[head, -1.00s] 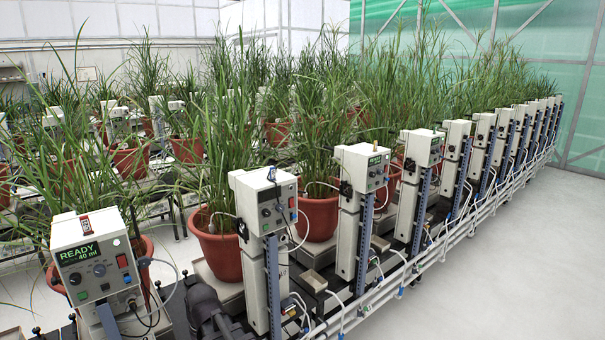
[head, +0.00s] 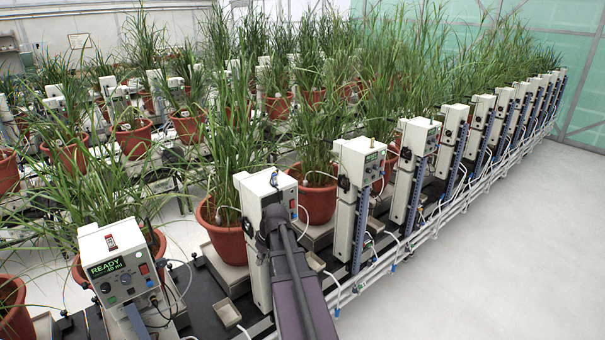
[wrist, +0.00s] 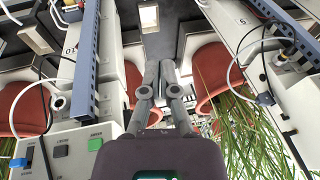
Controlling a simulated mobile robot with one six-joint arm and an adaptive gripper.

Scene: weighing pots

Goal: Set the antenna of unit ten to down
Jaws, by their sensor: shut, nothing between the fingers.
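A cream unit (head: 262,187) stands second from the front in the head view, partly hidden by my arm. A small dark piece with some blue (head: 275,180) stands on its top; I cannot tell whether it is the antenna or how it is set. My gripper (wrist: 159,68) is shut and empty in the wrist view, its grey fingers together in the gap between two units. In the head view my arm covers the front of the second unit. The near unit in the wrist view (wrist: 84,150) has a blue switch and a green button.
The front-left unit (head: 115,262) has a lit READY display. More units, such as the third (head: 358,160) with a brass-coloured top piece, run back in a row beside potted grasses (head: 318,200). White pipes and hoses run along the row. The right floor (head: 480,270) is clear.

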